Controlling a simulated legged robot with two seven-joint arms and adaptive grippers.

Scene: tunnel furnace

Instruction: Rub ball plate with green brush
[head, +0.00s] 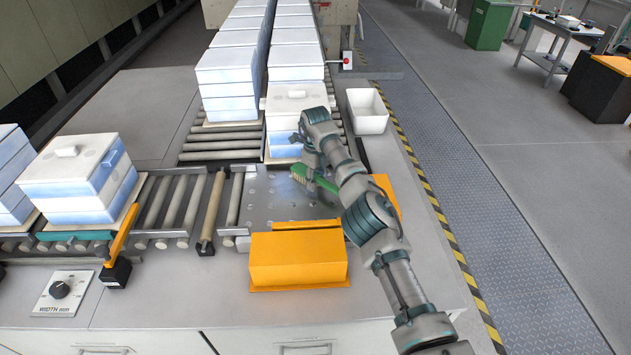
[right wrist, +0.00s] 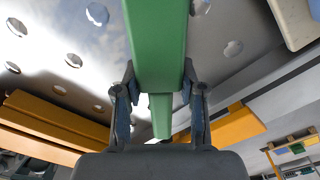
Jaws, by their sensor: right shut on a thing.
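The ball plate (head: 265,200) is a grey metal plate with rows of small round balls, between the roller tracks in the head view. It also shows in the right wrist view (right wrist: 50,40), with a bright sheen and round spots. The green brush (head: 326,184) is at the right part of the plate, partly hidden by my right arm. My right gripper (head: 310,172) is shut on the brush; in the right wrist view the green handle (right wrist: 158,40) runs between its two fingers. I cannot tell whether the bristles touch the plate. My left gripper is not in view.
An orange box-shaped cover (head: 298,262) stands in front of the plate, and another orange cover (head: 386,190) to its right. White stacked blocks (head: 290,103) stand on rollers behind it; another stack (head: 75,185) is at left. A white bin (head: 367,112) is at back right.

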